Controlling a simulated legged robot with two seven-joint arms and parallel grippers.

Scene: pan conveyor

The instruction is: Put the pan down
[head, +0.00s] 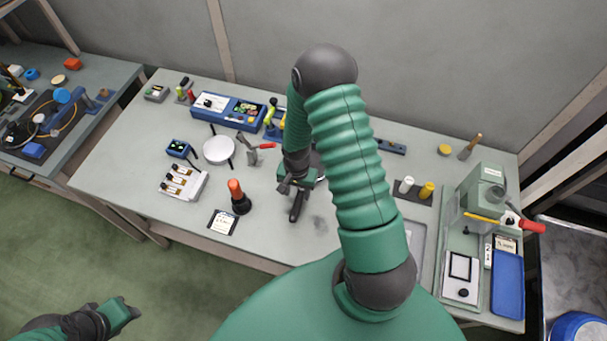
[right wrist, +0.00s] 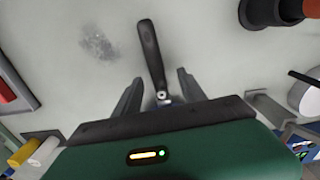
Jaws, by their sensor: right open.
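The pan's black handle (head: 296,207) lies on the grey workbench (head: 265,231), pointing toward the front edge. My own right arm and gripper hide most of the pan's body in the head view. My right gripper (head: 297,186) is open and low over the handle. In the right wrist view the handle (right wrist: 150,50) passes between the two spread fingers of the gripper (right wrist: 158,82), with gaps on both sides. My left gripper (head: 127,311) is at the lower left, off the bench above the floor; its jaws are unclear.
A black and orange upright tool (head: 239,197) stands left of the handle. A white round item (head: 219,150) and a blue organizer (head: 229,110) lie farther left. A green press (head: 477,215) stands at the right end. A dark smudge marks the bare bench beside the handle.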

